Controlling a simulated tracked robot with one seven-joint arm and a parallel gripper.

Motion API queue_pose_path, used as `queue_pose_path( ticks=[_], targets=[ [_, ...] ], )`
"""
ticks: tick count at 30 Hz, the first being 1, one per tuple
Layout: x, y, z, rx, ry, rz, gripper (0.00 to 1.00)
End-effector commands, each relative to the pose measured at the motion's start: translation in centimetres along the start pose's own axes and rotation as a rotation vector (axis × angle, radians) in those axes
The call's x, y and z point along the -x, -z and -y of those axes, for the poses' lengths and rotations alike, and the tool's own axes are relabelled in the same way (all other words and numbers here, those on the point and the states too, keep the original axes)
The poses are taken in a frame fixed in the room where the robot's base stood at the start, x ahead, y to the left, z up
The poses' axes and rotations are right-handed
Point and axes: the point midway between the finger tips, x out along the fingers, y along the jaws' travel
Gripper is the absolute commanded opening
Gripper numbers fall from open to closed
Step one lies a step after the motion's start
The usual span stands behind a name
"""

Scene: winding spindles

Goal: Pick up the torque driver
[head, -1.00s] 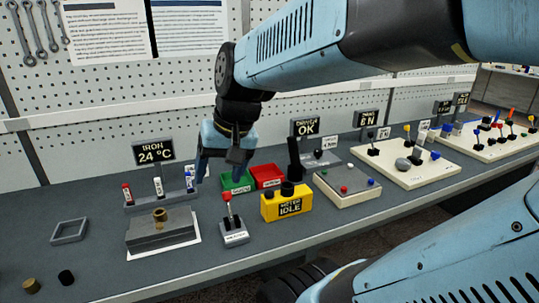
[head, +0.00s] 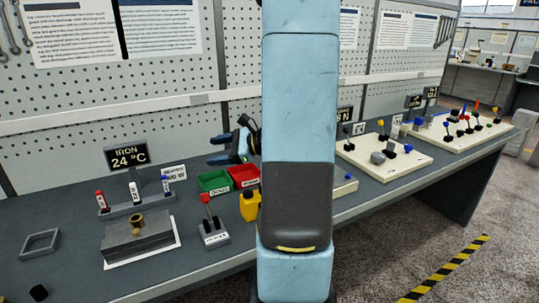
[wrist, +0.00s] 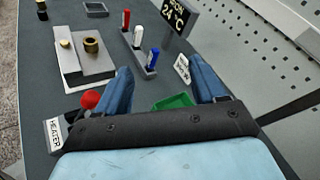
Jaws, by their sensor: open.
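I cannot make out the torque driver in either view now. My arm covers the part of the bench in the head view where a dark upright handle and a driver sign showed earlier. My gripper (head: 220,150) is above the back of the bench, over the green bin (head: 214,182), with its fingers pointing left. In the wrist view my gripper (wrist: 163,88) has its two blue fingers wide apart with nothing held between them. The green bin also shows low between the fingers in the wrist view (wrist: 172,102).
A red bin (head: 243,176) and a yellow box (head: 250,206) sit near my arm. A red-knobbed heater switch (head: 212,232), a grey block with a brass piece (head: 138,238), a marker rack (head: 136,208) and an iron sign (head: 127,157) stand left. A pegboard wall rises behind.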

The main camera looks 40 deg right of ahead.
Motion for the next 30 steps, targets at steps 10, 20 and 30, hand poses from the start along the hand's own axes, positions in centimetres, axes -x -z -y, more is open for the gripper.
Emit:
queue_pose_path(
  ticks=[10,20,30],
  targets=[
    [9.0,13.8,7.1,-0.364,0.554,0.02,0.69],
    [14.7,20.2,8.2,-0.484,0.813,0.014,0.69],
    [13.3,20.9,10.1,-0.487,0.822,0.014,0.69]
  ],
)
